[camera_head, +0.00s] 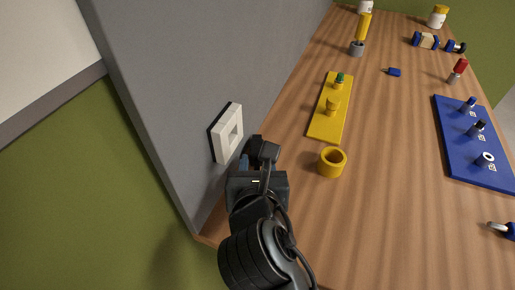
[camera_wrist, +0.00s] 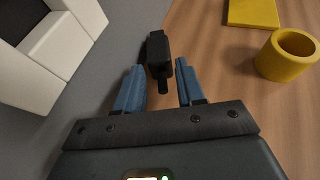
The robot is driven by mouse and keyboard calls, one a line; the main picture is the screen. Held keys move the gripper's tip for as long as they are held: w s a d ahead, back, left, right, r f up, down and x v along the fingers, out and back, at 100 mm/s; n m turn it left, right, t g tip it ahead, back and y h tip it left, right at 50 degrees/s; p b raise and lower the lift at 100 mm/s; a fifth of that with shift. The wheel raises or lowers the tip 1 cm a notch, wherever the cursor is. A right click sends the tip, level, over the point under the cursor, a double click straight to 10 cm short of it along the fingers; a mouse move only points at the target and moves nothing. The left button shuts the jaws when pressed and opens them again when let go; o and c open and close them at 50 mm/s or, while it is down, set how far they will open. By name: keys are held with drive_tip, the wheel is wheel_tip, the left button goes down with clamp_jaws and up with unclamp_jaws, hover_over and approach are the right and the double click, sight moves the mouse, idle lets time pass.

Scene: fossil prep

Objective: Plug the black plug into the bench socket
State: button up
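The black plug (camera_head: 264,149) is beside the foot of the grey upright panel, just past my gripper. In the wrist view the plug (camera_wrist: 158,52) has a thin tail that points back between my fingers. My gripper (camera_wrist: 161,66) has its blue fingers apart, one on each side of the plug's near end, with a narrow gap visible on both sides. My gripper (camera_head: 252,160) partly hides the plug in the head view. The bench socket (camera_head: 220,143) is a white square frame on the panel, left of the plug; it also shows large in the wrist view (camera_wrist: 72,42).
A yellow ring (camera_head: 332,163) stands right of my gripper. A yellow board (camera_head: 322,124) with pegs lies behind it. A blue board (camera_head: 463,150) with several pegs lies at the right. The grey panel (camera_head: 190,90) bounds the wooden bench on the left.

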sight(257, 154)
drive_tip(key=shift+x, duration=1.45)
drive_tip(key=shift+c, duration=0.2)
clamp_jaws()
drive_tip(key=shift+r+p, duration=0.35)
drive_tip(key=shift+p, duration=0.6)
